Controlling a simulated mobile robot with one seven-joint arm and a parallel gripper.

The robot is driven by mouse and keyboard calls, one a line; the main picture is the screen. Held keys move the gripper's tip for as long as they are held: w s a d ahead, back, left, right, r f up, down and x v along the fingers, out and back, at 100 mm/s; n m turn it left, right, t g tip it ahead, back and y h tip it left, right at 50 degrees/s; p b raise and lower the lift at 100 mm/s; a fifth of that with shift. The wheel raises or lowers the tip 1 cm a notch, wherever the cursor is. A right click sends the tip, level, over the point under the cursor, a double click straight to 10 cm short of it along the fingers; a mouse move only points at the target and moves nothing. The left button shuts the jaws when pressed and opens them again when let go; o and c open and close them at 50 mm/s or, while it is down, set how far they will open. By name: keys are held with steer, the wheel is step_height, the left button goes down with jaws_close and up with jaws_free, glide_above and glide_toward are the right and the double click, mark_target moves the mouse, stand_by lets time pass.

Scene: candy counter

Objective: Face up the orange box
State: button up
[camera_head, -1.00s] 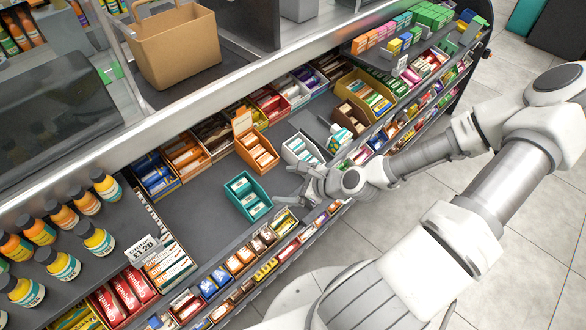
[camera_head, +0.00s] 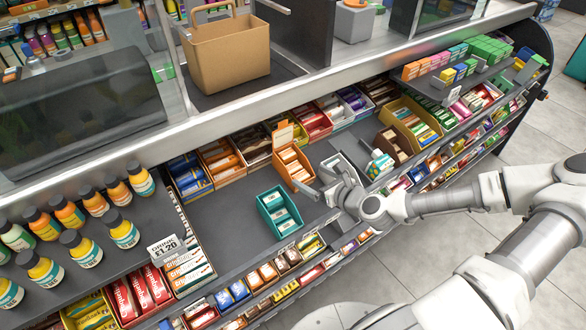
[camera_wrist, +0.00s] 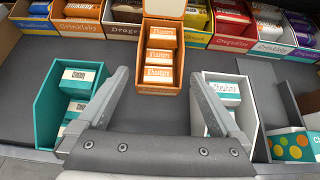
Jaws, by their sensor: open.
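The orange box (camera_head: 299,184) is an open-topped display box with a raised back flap, holding several white-and-orange packs. It stands on the grey shelf, between a teal box (camera_head: 265,212) and a white box partly hidden by my gripper. In the wrist view the orange box (camera_wrist: 158,90) is straight ahead at the top middle, its front facing me. My gripper (camera_head: 326,176) is open and empty, on the near side of the orange box.
The teal box (camera_wrist: 42,110) is left of my fingers and the white box (camera_wrist: 250,100) right, both close. A row of filled candy boxes (camera_head: 222,165) stands behind. Bare shelf (camera_head: 225,230) lies left of the teal box. A price sign (camera_head: 166,248) stands further left.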

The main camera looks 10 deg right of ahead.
mark_target(292, 166)
steer(key=b+x, duration=0.2)
steer(key=x, duration=0.8)
steer(key=shift+w+a+f, duration=0.1)
steer(key=shift+w+f, duration=0.15)
steer(key=shift+w, duration=0.05)
steer(key=shift+c, duration=0.2)
steer(key=c, duration=1.2)
steer(key=o, duration=1)
steer(key=shift+c, duration=0.2)
steer(key=c, duration=0.6)
steer(key=shift+s, duration=0.1)
steer(key=shift+s+d+f+b, duration=0.1)
steer(key=shift+s+d+f, duration=0.4)
steer(key=shift+s, duration=1.05)
steer(key=shift+s+d+f+b, duration=0.15)
steer(key=shift+s+d, duration=0.65)
steer(key=shift+s, duration=0.7)
steer(key=shift+s+d+f+b, duration=0.1)
steer(key=shift+s+d+f, duration=0.15)
steer(key=shift+s+d, duration=0.85)
steer(key=shift+s+a, duration=0.4)
steer(key=shift+a, duration=0.05)
steer(key=o, duration=0.9)
